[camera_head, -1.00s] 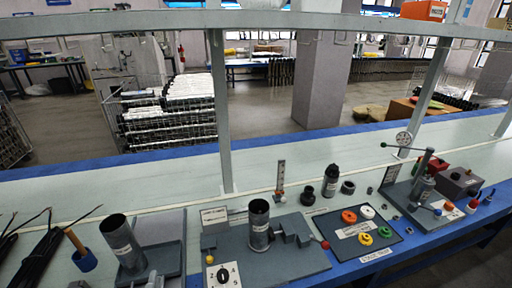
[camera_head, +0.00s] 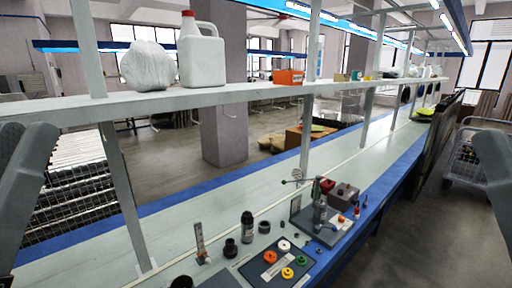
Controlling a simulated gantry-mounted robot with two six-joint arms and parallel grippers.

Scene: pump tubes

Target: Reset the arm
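Parts of my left arm and gripper (camera_head: 34,185) show as large grey shapes at the left edge of the head view. The fingertips do not show clearly, so I cannot tell whether it is open or shut. One grey part of my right arm (camera_head: 495,165) shows at the right edge; its fingers cannot be made out. Both are raised and close to the camera, apart from the things on the bench. I see nothing held in either.
A long bench (camera_head: 215,210) carries a dark tray (camera_head: 258,272) with coloured rings, a black bottle (camera_head: 247,226) and a grey lever device (camera_head: 319,214). Above runs a shelf (camera_head: 130,104) with a white jug (camera_head: 202,55) and a wrapped bundle (camera_head: 146,67). Posts join shelf and bench.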

